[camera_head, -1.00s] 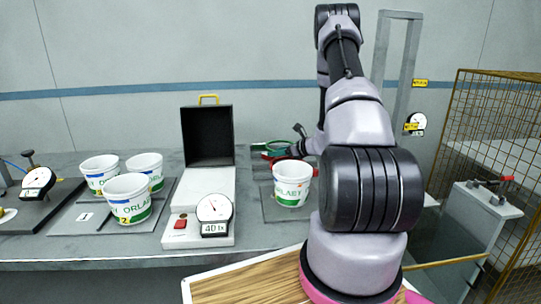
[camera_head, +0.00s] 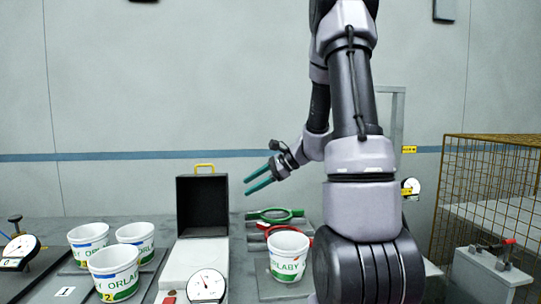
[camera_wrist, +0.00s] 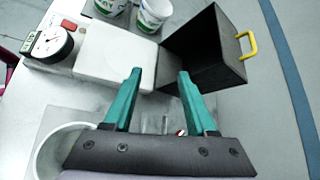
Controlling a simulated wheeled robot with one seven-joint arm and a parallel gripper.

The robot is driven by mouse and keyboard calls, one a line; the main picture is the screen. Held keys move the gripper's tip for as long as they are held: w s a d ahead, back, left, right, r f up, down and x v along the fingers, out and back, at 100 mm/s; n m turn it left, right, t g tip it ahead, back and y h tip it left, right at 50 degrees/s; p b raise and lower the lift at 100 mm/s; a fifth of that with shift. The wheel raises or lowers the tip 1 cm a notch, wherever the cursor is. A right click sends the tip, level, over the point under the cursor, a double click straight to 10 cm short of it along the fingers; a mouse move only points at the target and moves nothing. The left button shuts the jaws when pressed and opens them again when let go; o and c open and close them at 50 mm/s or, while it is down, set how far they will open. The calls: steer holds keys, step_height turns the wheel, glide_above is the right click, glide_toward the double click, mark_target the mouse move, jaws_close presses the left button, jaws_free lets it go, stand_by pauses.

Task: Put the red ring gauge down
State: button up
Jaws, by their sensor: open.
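The red ring gauge (camera_head: 299,231) lies on the grey bench behind a white cup, which hides part of it. A green ring gauge (camera_head: 277,215) lies just behind it. My gripper (camera_head: 247,186) has teal fingers, is open and empty, and hangs above the bench, up and to the left of the rings and apart from them. In the wrist view, the two fingers of my gripper (camera_wrist: 159,74) stand wide apart with nothing held between them. A small red bit shows low between the fingers there, too small to identify.
A white cup (camera_head: 287,258) stands in front of the rings. An open black box (camera_head: 202,207) with a yellow handle stands left of them. More white cups (camera_head: 114,275) and a dial instrument (camera_head: 207,285) stand further left. A wire cage (camera_head: 488,200) is at the right.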

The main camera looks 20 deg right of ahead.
steer(key=s+a+r+n+h, duration=0.1)
steer(key=s+r+n+h, duration=0.1)
steer(key=s+r+n, duration=0.2)
steer(key=s+a+r+n+h, duration=0.1)
steer(key=s+r+n+h, duration=0.2)
steer(key=s, duration=0.8)
steer(key=s+a+r+n+t+h, duration=0.1)
steer(key=s+r+n+h, duration=0.1)
steer(key=s+r+n, duration=0.4)
steer(key=shift+s+a+r+n, duration=0.3)
steer(key=shift+s+a+n, duration=0.05)
steer(key=shift+s+n, duration=0.45)
